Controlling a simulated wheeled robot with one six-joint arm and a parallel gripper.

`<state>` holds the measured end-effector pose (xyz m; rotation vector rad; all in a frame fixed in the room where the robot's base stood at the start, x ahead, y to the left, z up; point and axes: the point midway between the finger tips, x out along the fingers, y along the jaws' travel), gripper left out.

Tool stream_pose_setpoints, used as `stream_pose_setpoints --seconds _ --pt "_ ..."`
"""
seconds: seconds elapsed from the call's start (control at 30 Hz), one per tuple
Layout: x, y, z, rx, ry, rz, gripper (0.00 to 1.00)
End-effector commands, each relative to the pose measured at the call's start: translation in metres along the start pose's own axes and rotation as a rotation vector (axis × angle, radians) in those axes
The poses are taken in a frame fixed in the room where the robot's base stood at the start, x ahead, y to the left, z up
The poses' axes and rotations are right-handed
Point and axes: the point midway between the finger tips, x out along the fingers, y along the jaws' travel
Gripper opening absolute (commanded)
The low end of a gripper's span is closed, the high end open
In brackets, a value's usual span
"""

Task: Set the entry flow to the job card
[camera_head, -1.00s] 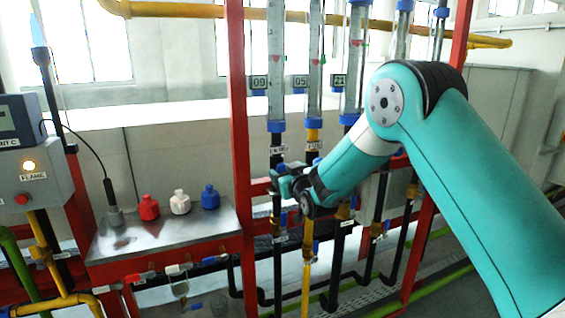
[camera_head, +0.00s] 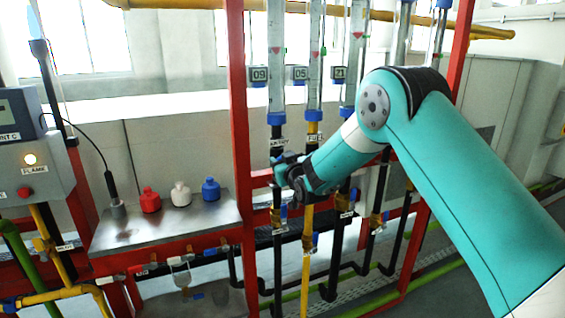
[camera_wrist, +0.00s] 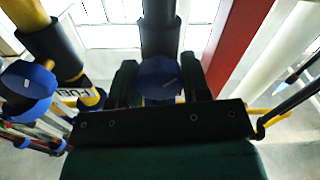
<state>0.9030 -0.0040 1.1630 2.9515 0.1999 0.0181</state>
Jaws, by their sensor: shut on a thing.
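The entry flow tube (camera_head: 276,65) is the leftmost clear tube, with a red mark inside and a tag (camera_head: 259,75) reading 09. Below it a dark pipe carries a label (camera_head: 278,143) that seems to read ENTRY. My gripper (camera_head: 281,169) is at this pipe, below the label. In the wrist view my gripper (camera_wrist: 160,82) is shut on a round blue knob (camera_wrist: 158,77) in front of the dark pipe (camera_wrist: 159,30). The head view hides the knob behind my gripper. I cannot make out a job card.
The fuel pipe (camera_head: 307,240), yellow, stands just right, with its own blue knob (camera_wrist: 27,92) beside my gripper. Further tubes stand behind my arm. A red post (camera_head: 239,120) is close left. A metal shelf (camera_head: 165,235) holds red, white and blue bottles.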

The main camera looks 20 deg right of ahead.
Motion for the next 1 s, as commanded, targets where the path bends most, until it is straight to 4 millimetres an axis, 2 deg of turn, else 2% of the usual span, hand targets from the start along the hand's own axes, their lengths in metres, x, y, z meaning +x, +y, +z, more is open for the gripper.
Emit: stream_pose_setpoints --seconds 0.27,1.0 --pt "-0.0002 -0.0011 0.0045 -0.091 0.002 0.001 0.19" --pt "-0.0003 -0.0028 0.0041 -0.62 0.001 0.0 0.19"
